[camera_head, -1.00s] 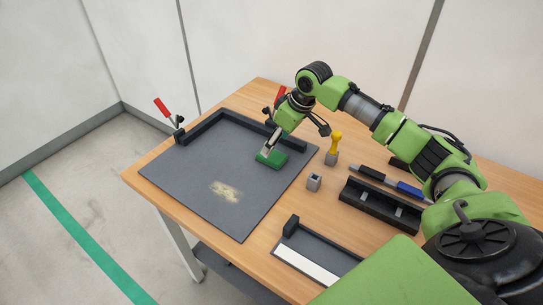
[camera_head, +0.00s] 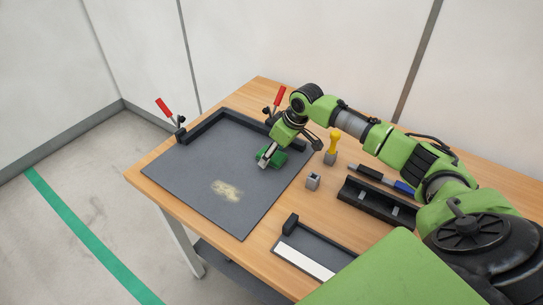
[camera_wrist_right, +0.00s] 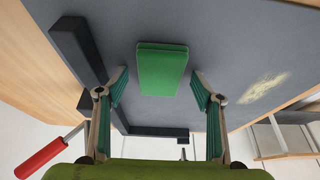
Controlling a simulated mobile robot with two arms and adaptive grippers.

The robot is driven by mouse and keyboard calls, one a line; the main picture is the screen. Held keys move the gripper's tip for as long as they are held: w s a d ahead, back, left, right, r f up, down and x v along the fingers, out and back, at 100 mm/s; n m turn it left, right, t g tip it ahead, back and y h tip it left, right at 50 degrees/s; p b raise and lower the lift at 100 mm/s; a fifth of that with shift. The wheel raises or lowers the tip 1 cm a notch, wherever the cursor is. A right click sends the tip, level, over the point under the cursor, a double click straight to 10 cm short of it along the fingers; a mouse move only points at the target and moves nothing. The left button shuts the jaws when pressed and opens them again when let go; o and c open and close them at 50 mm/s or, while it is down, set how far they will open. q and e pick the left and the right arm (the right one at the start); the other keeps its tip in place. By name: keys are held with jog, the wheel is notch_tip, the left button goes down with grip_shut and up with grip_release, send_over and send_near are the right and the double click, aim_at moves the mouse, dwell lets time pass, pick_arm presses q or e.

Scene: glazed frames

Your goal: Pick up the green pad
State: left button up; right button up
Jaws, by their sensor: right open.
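The green pad (camera_head: 277,156) lies on the dark grey board near its right corner. In the right wrist view the pad (camera_wrist_right: 162,70) is a flat green block lying between and just beyond the two fingertips. My right gripper (camera_head: 268,158) is over the pad in the head view and partly covers it. In the right wrist view the right gripper (camera_wrist_right: 158,85) is open, with one green-faced finger on each side of the pad and a gap on both sides. My left gripper is not in view.
The dark grey board (camera_head: 205,190) has black edge rails, red-handled clamps (camera_head: 165,108) and a pale dusty patch (camera_head: 226,190). A yellow-handled tool (camera_head: 333,146), a small grey block (camera_head: 313,181), a black rack (camera_head: 375,204) and a shallow tray (camera_head: 312,252) stand to the right.

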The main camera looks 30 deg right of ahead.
jog(key=shift+f, duration=0.15)
dwell(0.3)
jog(key=c, duration=1)
